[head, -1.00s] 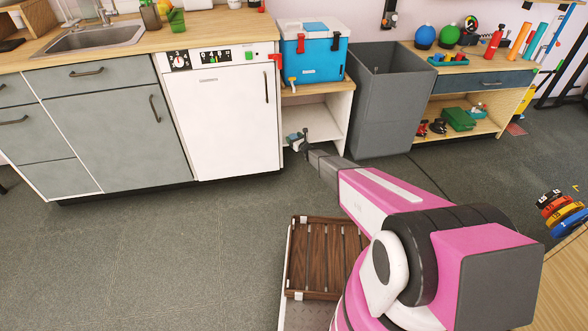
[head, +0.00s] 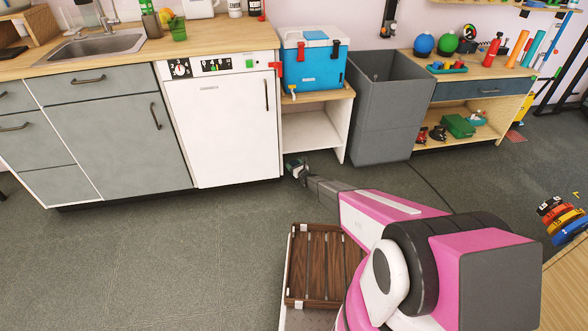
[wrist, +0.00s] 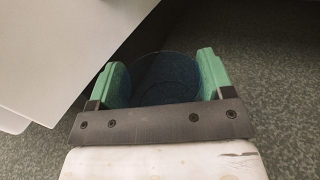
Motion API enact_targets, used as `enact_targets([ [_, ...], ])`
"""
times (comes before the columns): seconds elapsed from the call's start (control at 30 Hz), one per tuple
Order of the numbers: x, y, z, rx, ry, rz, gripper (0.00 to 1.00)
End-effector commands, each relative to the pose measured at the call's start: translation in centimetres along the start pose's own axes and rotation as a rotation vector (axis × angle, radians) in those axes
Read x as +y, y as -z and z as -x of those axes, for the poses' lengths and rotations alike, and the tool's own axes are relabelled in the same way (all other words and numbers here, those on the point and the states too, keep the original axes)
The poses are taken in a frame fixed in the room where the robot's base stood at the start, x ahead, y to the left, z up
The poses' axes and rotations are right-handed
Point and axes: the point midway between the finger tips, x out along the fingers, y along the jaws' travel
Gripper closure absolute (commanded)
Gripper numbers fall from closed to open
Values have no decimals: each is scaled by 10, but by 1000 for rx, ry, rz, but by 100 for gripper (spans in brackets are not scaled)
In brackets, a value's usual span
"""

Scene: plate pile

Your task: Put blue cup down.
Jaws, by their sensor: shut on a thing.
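The blue cup (wrist: 165,75) sits between the two green fingers of my gripper (wrist: 163,82) in the wrist view. The cup looks dark blue and I look into its open rim. My gripper is shut on its sides. In the head view my gripper (head: 296,168) is small, in front of the low open shelf and just right of the white dishwasher's lower corner. The cup cannot be made out clearly there.
The white dishwasher (head: 222,130) and the open shelf unit (head: 315,135) with a blue cooler (head: 312,62) on top stand close to my gripper. A grey bin (head: 385,110) stands to their right.

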Motion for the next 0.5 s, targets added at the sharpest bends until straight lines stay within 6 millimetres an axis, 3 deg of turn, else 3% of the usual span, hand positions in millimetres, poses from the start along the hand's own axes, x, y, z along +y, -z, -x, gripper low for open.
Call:
enact_targets([
  [0.17,-1,25,-2,0,0,0,49],
  [0.5,0,27,-1,0,0,0,49],
])
